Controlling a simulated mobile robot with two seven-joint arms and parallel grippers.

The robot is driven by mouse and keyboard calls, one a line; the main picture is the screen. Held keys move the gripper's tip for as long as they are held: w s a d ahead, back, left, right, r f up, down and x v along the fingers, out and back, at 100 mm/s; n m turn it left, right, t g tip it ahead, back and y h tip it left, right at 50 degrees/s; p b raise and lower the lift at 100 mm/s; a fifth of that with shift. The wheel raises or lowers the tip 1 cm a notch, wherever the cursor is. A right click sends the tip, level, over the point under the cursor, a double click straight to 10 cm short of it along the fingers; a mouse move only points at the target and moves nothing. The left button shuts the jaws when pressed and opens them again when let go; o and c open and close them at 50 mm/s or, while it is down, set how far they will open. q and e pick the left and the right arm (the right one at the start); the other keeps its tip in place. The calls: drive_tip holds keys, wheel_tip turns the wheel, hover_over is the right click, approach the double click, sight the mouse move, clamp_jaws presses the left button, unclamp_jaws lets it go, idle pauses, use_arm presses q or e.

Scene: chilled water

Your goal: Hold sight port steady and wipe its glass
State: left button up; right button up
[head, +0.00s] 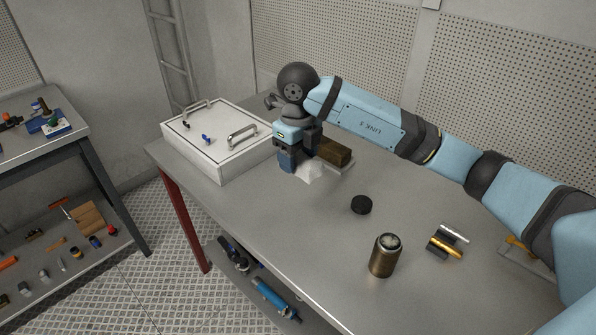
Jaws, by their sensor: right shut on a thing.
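The sight port (383,258) is a brass-coloured cylinder with a pale round glass top. It stands upright on the table toward the front, with no gripper touching it. My right gripper (301,166) points down at the table's back left, well away from the sight port. It is shut on a white cloth (313,173), which bunches out below the fingers at table height. The fingers partly hide the cloth. My left gripper is not in view.
A brown block (333,150) sits right beside my right gripper. A white lidded case (218,148) stands at the table's left end. A black disc (361,204) and silver and gold cylinders (446,246) lie around the sight port.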

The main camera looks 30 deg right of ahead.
drive_tip(key=shift+r, duration=0.3)
